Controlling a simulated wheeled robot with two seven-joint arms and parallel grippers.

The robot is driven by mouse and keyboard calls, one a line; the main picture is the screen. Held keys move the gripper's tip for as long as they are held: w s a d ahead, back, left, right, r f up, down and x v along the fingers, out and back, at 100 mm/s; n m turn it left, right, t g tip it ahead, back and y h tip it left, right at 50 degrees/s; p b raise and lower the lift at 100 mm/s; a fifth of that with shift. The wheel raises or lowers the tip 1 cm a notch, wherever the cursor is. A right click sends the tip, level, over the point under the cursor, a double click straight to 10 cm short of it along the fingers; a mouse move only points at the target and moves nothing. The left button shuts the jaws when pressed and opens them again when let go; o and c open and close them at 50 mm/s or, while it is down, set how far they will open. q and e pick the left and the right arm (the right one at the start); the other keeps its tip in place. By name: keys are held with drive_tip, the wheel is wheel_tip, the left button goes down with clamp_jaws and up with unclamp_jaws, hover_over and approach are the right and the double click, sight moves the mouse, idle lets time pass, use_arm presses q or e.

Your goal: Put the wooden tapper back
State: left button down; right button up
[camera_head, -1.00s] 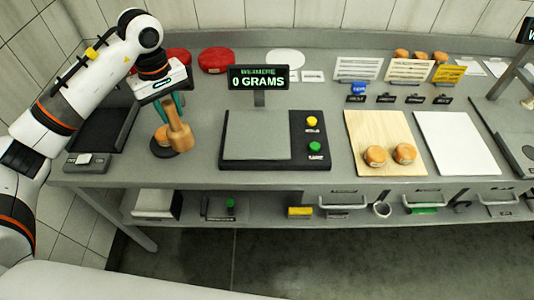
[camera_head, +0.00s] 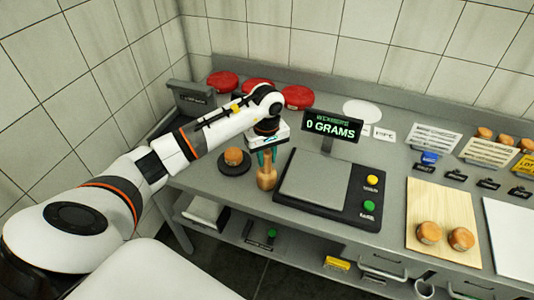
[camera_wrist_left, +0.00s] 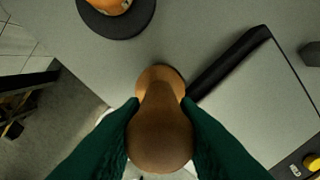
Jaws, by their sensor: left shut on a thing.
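The wooden tapper (camera_head: 266,177) is a brown turned piece of wood, held upright with its wider end down. My left gripper (camera_head: 266,156) is shut on its upper part. In the left wrist view, the gripper's green fingers (camera_wrist_left: 160,112) press on both sides of the tapper (camera_wrist_left: 160,140). Its lower end is over the grey table, between a dark round pad (camera_head: 234,170) and the scale (camera_head: 312,178). I cannot tell whether it touches the table. An orange cheese wheel (camera_head: 234,155) sits on the pad. My right gripper is not in view.
The scale's display (camera_head: 332,126) reads 0 grams. Red cheese wheels (camera_head: 297,97) stand at the back. A wooden board (camera_head: 440,205) with two small cheese wheels (camera_head: 429,232) lies right of the scale. Tiled walls close off the left and back.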

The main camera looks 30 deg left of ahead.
use_arm(q)
drive_tip(key=shift+a+f+b, duration=0.1)
drive_tip(key=shift+f+b, duration=0.15)
drive_tip(key=shift+b, duration=0.05)
drive_tip(key=c, duration=1.1)
unclamp_jaws()
drive_tip(key=shift+r, duration=0.3)
wheel_tip(320, 180, up, 11)
drive_tip(key=b, duration=0.3)
drive_tip(key=shift+f+b, duration=0.15)
drive_tip(key=shift+b, duration=0.15)
drive_tip(key=shift+r, duration=0.5)
